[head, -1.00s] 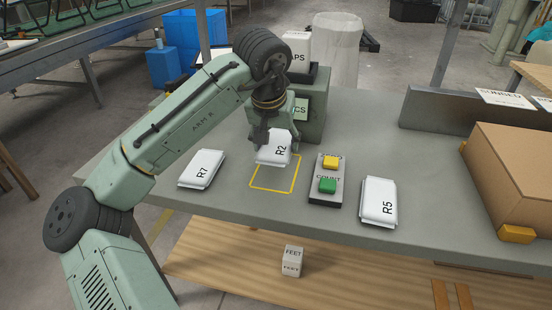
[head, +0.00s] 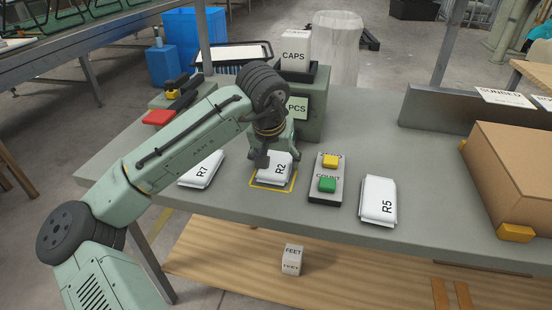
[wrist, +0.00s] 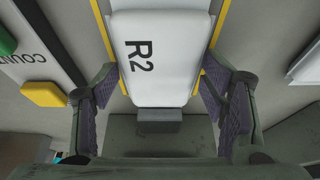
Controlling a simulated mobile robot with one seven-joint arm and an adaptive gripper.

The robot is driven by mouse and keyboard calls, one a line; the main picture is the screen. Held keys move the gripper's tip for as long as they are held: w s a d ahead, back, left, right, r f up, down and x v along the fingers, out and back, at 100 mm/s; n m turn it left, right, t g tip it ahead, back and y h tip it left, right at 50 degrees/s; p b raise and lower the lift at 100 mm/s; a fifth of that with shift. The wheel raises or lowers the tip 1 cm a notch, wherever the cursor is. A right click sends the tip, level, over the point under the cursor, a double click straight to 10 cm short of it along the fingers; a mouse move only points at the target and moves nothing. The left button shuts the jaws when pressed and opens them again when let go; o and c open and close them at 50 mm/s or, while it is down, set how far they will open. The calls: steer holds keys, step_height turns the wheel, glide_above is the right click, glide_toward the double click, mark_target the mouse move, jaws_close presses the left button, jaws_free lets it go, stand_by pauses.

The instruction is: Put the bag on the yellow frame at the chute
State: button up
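The white bag marked R2 (head: 273,170) lies flat within the yellow frame (head: 290,185) painted on the grey table. The frame's lines show along both sides of the bag in the wrist view. My gripper (head: 270,155) is low over the bag's far end, in front of the green chute box (head: 313,118). In the wrist view, my gripper's fingers (wrist: 162,82) stand apart on either side of bag R2 (wrist: 160,55), with narrow gaps between them and the bag. My gripper partly hides the bag's far end in the head view.
Bag R7 (head: 202,170) lies to the left, partly behind my arm. A button box (head: 326,192) with yellow and green buttons stands close on the right, then bag R5 (head: 379,200). A cardboard box (head: 508,180) is at the far right. Table surface around R5 is clear.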

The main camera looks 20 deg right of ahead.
steer(key=shift+o, duration=1)
steer(key=shift+r, duration=0.2)
steer(key=v, duration=1.2)
steer(key=shift+b, duration=0.45)
